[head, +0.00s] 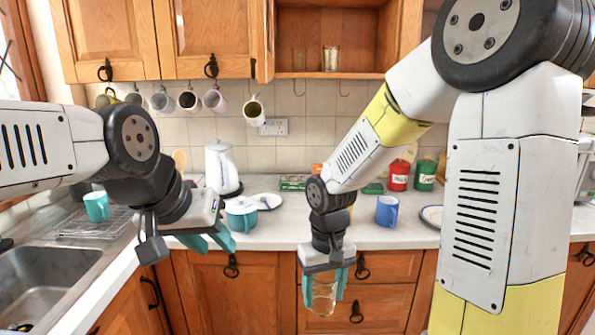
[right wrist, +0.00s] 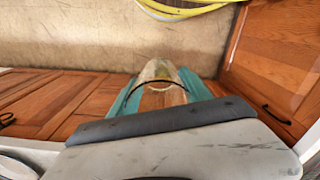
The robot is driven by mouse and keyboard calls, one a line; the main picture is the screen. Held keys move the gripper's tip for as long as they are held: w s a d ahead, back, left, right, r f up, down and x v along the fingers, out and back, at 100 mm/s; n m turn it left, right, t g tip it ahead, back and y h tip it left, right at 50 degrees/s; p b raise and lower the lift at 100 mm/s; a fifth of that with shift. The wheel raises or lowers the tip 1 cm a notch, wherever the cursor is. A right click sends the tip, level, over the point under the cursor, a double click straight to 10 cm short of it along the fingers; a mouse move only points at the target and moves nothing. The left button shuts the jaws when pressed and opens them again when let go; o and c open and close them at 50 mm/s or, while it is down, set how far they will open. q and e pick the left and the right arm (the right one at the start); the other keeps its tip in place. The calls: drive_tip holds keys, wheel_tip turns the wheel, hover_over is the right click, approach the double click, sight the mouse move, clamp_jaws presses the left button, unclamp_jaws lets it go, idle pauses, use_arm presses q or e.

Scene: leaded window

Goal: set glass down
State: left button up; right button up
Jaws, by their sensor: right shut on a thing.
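My right gripper (head: 322,287) points down in front of the drawers, its teal fingers shut on a clear glass (head: 322,302). The glass hangs below the counter's level, in front of the drawer fronts. In the right wrist view the glass (right wrist: 160,72) shows between the two teal fingers, partly hidden by the gripper body. My left gripper (head: 208,242) is at the left, near the counter's front edge. Its teal fingers are apart and nothing shows between them. Another clear glass (head: 331,59) stands in the open wall cabinet.
The counter (head: 300,225) has a clear stretch in the middle. On it stand a teal pot (head: 240,217), a white kettle (head: 220,168), a blue mug (head: 387,210), a plate (head: 431,214) and red (head: 398,176) and green canisters (head: 426,174). A sink (head: 45,285) is at the left.

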drive_tip(key=w+d+f+m, duration=0.3)
drive_tip(key=w+d+f, duration=0.6)
drive_tip(key=w, duration=0.2)
drive_tip(key=shift+w+d+m, duration=0.15)
drive_tip(key=shift+d+m, duration=0.15)
drive_tip(key=shift+d, duration=0.1)
